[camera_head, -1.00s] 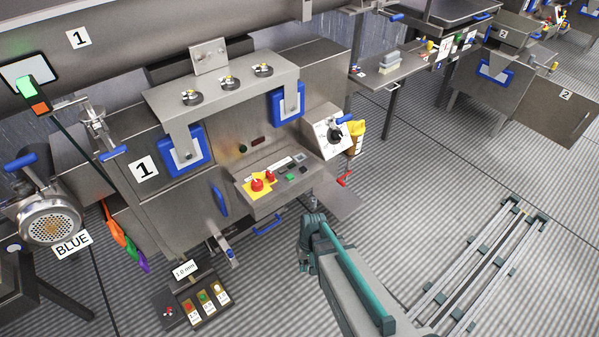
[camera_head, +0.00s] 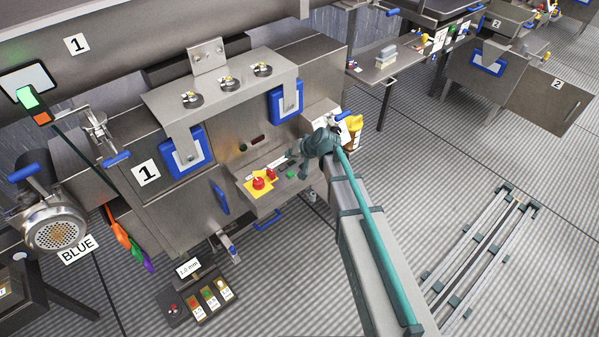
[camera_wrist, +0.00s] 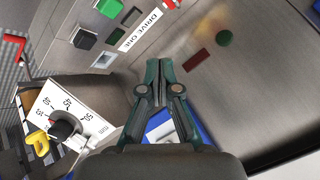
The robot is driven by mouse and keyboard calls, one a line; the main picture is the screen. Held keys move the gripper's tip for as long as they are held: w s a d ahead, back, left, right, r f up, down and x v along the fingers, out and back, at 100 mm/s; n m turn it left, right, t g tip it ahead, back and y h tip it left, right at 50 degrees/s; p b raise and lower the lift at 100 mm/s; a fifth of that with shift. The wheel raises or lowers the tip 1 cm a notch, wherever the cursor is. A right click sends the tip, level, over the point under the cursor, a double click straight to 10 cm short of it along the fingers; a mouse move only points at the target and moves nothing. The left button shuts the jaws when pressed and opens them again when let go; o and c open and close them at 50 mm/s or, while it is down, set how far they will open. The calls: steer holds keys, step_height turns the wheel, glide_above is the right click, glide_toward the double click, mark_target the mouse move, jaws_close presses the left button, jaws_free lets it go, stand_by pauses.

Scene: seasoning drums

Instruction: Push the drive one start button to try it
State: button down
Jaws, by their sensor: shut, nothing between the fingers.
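The control panel carries a white "DRIVE ONE" label (camera_wrist: 140,30) in the wrist view. Beside it are a bright green square button (camera_wrist: 108,8), a dark green button (camera_wrist: 115,37), a black button (camera_wrist: 84,40) and a pale square one (camera_wrist: 103,60). The bright green button also shows in the head view (camera_head: 291,174). My gripper (camera_wrist: 159,70) is shut and empty, its fingertips just off the label's end and apart from the bright green button. In the head view my gripper (camera_head: 299,163) is over the panel's right part and hides some of its buttons.
A red emergency stop (camera_head: 258,183) on a yellow plate sits at the panel's left. A dial box (camera_wrist: 65,118) with a black knob and yellow tag is close by. A round green lamp (camera_wrist: 224,38) and a dark red window (camera_wrist: 196,60) are on the machine wall.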

mark_target(292, 174)
steer(key=shift+w+r+t, duration=0.3)
steer(key=shift+w+r, duration=0.05)
steer(key=shift+w, duration=0.2)
steer(key=shift+f, duration=0.1)
step_height(292, 174, down, 8)
steer(key=b, duration=0.3)
steer(key=shift+d, duration=0.1)
steer(key=shift+f+b, duration=0.35)
steer(key=shift+b, duration=0.25)
steer(key=shift+f, duration=0.15)
stand_by(0.9)
steer(key=shift+f+b, duration=0.3)
steer(key=shift+b, duration=0.3)
